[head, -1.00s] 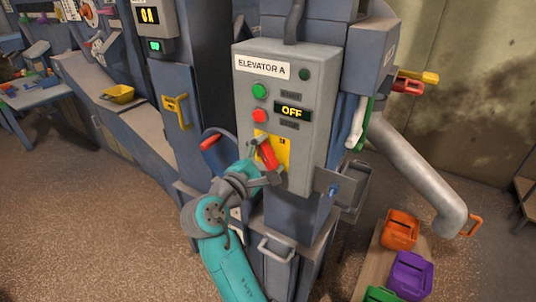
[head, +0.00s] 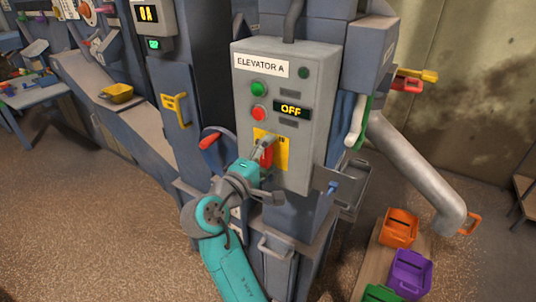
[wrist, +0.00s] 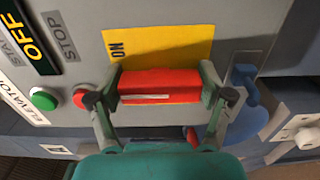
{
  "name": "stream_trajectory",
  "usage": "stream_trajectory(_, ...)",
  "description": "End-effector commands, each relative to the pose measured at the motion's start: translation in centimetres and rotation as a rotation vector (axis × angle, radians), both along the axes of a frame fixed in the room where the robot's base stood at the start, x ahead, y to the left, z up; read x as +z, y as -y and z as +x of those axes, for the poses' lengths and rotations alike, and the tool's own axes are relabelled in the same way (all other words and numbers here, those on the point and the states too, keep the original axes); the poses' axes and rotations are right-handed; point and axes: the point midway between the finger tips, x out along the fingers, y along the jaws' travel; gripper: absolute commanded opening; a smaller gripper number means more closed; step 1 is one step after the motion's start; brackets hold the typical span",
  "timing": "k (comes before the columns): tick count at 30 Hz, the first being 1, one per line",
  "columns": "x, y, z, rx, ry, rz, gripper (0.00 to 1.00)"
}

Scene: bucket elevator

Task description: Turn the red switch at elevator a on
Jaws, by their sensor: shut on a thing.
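The grey elevator A control box (head: 310,150) has a display (head: 291,109) reading OFF. Below it is a yellow plate (head: 284,150) carrying the red switch (head: 267,157). My gripper (head: 266,153) is at the switch, and its fingers partly cover it in the head view. In the wrist view, my gripper (wrist: 164,98) has one finger at each end of the red switch (wrist: 160,86), shut on it. The handle stands about upright in the head view. The yellow plate (wrist: 160,45) shows "ON" lettering beside the handle in the wrist view.
Green (head: 258,89) and red (head: 258,113) buttons sit just above the switch. A handwheel with a red grip (head: 210,141) is close left of my gripper. A grey bracket (head: 352,182) juts out at right. Orange (head: 399,228) and purple (head: 411,272) bins stand lower right.

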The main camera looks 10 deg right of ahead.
Motion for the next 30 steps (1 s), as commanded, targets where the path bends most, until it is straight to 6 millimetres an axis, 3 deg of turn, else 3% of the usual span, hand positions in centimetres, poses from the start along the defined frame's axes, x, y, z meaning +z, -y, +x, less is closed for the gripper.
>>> stream_trajectory(12, -0.12, -0.01, 0.01, 0.0, 0.003, 0.006, 0.44)
stream_trajectory(13, -0.12, -0.01, 0.01, 0.0, 0.002, 0.005, 0.86)
stream_trajectory(15, -0.1, -0.01, 0.01, 0.0, 0.002, 0.005, 1.0)
stream_trajectory(30, -0.04, -0.94, -0.81, 0.002, 0.003, 0.004, 1.0)
